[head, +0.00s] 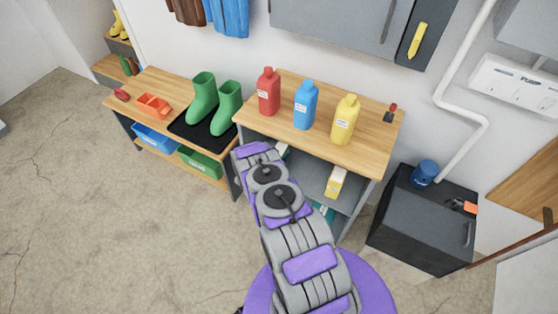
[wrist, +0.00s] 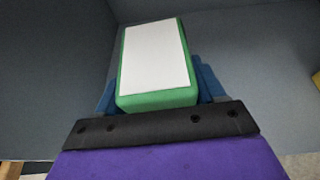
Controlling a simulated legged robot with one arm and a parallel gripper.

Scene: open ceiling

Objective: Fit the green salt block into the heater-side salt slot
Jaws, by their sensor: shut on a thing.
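The green salt block (wrist: 157,101) has a large white face and fills the middle of the wrist view. My gripper (wrist: 158,82) is shut on it, with blue fingers showing at both sides. Grey panels surround the block in that view. In the head view my arm reaches to the grey shelf unit (head: 318,172) under the wooden top, and my fingers are hidden. A small green and white patch shows beside the arm's end, too small to identify. I cannot make out the heater-side salt slot.
A yellow and white box (head: 336,182) stands on the unit's shelf, right of my arm. Red (head: 268,93), blue (head: 305,105) and yellow (head: 344,120) bottles stand on top. A dark cabinet (head: 425,218) stands to the right. The floor at left is clear.

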